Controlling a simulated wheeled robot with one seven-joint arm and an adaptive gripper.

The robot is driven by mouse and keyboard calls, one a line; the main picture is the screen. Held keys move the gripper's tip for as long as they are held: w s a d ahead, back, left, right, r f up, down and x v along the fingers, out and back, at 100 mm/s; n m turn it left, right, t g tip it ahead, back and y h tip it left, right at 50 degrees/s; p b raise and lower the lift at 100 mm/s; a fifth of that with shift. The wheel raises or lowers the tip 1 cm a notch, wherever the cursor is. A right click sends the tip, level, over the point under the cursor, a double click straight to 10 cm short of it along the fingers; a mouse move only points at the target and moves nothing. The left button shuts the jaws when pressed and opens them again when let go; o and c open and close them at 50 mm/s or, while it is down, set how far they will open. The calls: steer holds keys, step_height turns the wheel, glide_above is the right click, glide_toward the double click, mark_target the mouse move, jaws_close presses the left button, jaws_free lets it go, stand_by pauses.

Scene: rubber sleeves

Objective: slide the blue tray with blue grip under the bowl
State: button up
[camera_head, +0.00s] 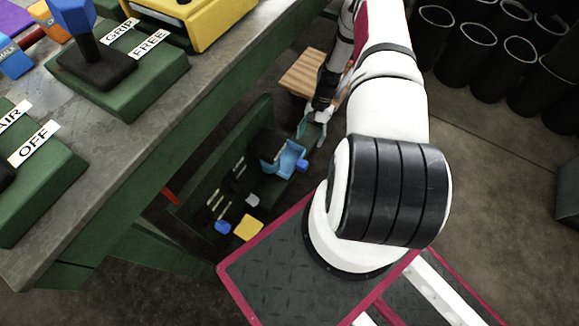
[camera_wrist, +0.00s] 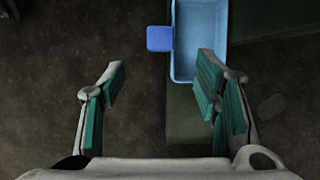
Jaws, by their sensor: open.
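The light blue tray (camera_head: 291,160) sits low on the green bench's lower part, with its darker blue grip (camera_head: 302,165) sticking out toward the right. In the wrist view the tray (camera_wrist: 199,65) lies at the top, right of centre, and its grip (camera_wrist: 159,38) points left. A dark shape just left of the tray in the head view may be the bowl, but I cannot tell. My gripper (camera_wrist: 160,80) is open and empty, its fingertips apart. The grip appears beyond the gap between them. In the head view my gripper (camera_head: 312,130) is close above the tray.
A yellow block (camera_head: 248,228) and a blue block (camera_head: 222,227) are lower on the green frame. The grey bench top (camera_head: 110,140) rises on the left. Black tubes (camera_head: 480,70) stand at the right, with clear floor before them.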

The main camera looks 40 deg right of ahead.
mark_target(302, 162)
steer(key=b+x, duration=0.5)
steer(key=x, duration=0.8)
steer(key=shift+a+f, duration=0.25)
steer(key=shift+f, duration=0.1)
